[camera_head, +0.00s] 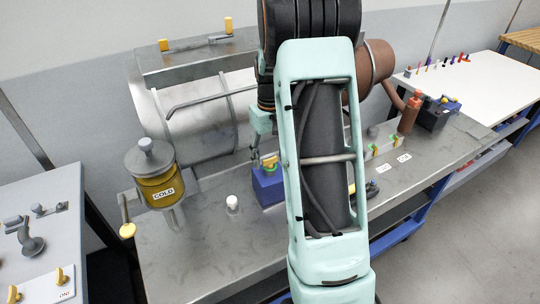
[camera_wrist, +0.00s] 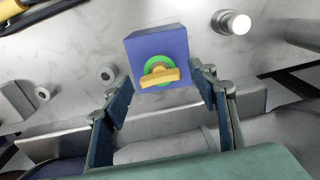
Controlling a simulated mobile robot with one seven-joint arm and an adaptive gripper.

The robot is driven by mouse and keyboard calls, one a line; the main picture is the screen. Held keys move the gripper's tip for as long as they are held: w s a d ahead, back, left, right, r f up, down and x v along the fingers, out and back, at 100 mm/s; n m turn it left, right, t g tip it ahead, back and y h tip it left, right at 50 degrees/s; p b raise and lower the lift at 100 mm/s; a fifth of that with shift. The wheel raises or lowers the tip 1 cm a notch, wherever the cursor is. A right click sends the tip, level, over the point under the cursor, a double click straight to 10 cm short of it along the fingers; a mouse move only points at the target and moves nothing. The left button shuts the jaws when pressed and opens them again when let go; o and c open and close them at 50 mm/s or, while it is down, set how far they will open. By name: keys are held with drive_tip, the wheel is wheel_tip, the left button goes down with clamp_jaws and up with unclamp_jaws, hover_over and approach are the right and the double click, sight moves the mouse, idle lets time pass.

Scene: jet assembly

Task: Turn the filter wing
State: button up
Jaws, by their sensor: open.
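A blue box (camera_head: 268,190) stands on the metal bench, with a yellow wing-shaped handle (camera_head: 269,162) on top. In the wrist view the blue box (camera_wrist: 145,50) shows a green ring (camera_wrist: 149,66) around the yellow wing (camera_wrist: 160,78), which lies nearly crosswise. I take this to be the filter wing. My gripper (camera_wrist: 160,88) is open, with one finger to the left and one to the right of the box. The fingers look apart from the wing. In the head view my gripper (camera_head: 256,148) is just above the box, partly hidden by my arm.
A small white knob (camera_head: 232,202) is left of the box. A large metal cylinder (camera_head: 200,120) lies behind. A brown bottle (camera_head: 410,114) and a dark box (camera_head: 436,113) stand at the right.

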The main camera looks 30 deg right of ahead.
drive_tip(key=c, duration=1.2)
drive_tip(key=shift+m, duration=0.6)
drive_tip(key=o, duration=1.2)
drive_tip(key=shift+r, duration=0.15)
wheel_tip(320, 180, up, 12)
